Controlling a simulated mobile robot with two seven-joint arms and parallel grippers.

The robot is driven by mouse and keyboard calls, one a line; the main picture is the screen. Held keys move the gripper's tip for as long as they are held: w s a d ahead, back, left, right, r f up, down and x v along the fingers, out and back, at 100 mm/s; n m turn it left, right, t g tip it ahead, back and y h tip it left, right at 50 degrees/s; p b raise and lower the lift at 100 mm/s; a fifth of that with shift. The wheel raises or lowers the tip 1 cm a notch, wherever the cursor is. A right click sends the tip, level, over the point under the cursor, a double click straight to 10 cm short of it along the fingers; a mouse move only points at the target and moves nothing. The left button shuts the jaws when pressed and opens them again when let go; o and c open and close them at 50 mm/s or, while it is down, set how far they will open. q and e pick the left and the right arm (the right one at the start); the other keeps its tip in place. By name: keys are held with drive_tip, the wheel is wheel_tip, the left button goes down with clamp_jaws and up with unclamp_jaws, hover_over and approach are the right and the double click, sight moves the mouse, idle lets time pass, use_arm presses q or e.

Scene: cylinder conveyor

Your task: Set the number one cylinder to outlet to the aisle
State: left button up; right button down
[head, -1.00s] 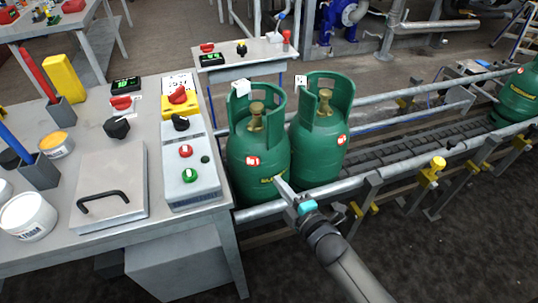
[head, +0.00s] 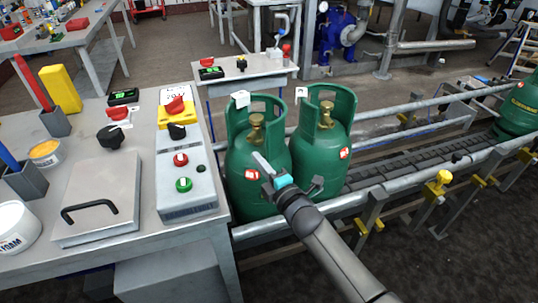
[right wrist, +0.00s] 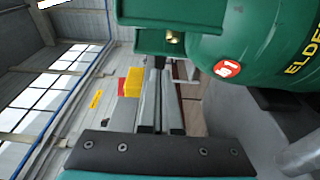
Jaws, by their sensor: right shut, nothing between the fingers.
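Two green gas cylinders stand upright side by side at the left end of the conveyor, the left cylinder (head: 245,195) and the right cylinder (head: 328,160). Each has a round red-and-white label, too small to read in the head view. In the right wrist view a green cylinder (right wrist: 285,40) fills the upper right; its label seems to show a 1. My right gripper (head: 262,163) is shut and empty, in front of the left cylinder; contact cannot be told. Its fingers also show in the right wrist view (right wrist: 158,85). My left gripper is out of view.
A control box (head: 186,180) with red and green buttons and a black knob sits on the left table, below a yellow switch box (head: 176,112) with a red knob. Metal rails (head: 400,185) run along the conveyor. Another green cylinder (head: 520,105) stands far right.

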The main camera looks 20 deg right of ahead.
sight(270, 152)
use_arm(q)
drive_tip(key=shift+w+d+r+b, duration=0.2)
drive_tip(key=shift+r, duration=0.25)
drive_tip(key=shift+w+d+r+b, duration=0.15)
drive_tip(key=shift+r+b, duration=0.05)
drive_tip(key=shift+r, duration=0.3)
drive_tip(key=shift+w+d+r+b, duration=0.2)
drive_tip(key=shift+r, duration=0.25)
use_arm(e)
drive_tip(key=shift+w+d, duration=1.45)
drive_tip(key=shift+d, duration=0.25)
drive_tip(key=shift+d, duration=0.1)
